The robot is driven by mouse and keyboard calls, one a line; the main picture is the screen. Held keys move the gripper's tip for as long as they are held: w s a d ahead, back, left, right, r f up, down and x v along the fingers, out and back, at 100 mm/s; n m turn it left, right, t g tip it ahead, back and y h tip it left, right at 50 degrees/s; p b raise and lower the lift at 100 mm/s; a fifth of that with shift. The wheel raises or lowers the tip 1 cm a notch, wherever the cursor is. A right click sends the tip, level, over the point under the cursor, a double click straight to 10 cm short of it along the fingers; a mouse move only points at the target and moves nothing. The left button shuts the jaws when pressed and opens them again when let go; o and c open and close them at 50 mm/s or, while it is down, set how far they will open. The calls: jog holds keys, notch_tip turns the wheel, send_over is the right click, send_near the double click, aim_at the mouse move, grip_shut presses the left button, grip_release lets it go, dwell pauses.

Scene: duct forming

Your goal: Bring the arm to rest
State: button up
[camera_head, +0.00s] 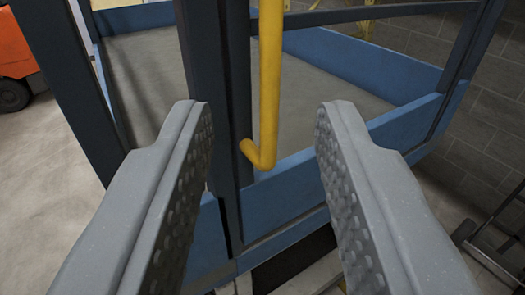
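My gripper (265,115) shows in the head camera view with its two grey, dimpled fingers spread wide apart. Nothing is held between them. Beyond the gap stands a dark blue upright post (217,90) of a blue-sided platform. A yellow bent pipe rail (270,80) hangs down beside the post and hooks toward it at its lower end. Both show between the fingers; I cannot tell how far beyond the fingertips they are. The rest of my arm is not in view.
The platform has low blue side boards (290,197) and a grey floor (150,65). An orange vehicle (14,55) with a black wheel stands at the far left. A grey block wall (490,125) is at the right. Pale open floor (45,150) lies at the left.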

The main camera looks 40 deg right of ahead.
dwell(0.4)
jog(key=s+d+r+n+y, duration=0.25)
jog(key=d+r, duration=0.25)
jog(key=d, duration=0.3)
jog(key=s+d+r+n+y, duration=0.1)
jog(key=s+d+r+n, duration=0.25)
jog(key=d+r, duration=0.4)
jog(key=s+d+n+t+y, duration=0.2)
jog(key=s+y, duration=0.7)
jog(key=s, duration=0.6)
jog(key=shift+s+d+f+n+t, duration=0.2)
jog(key=shift+s+d+n+t, duration=0.1)
jog(key=shift+d+n, duration=0.2)
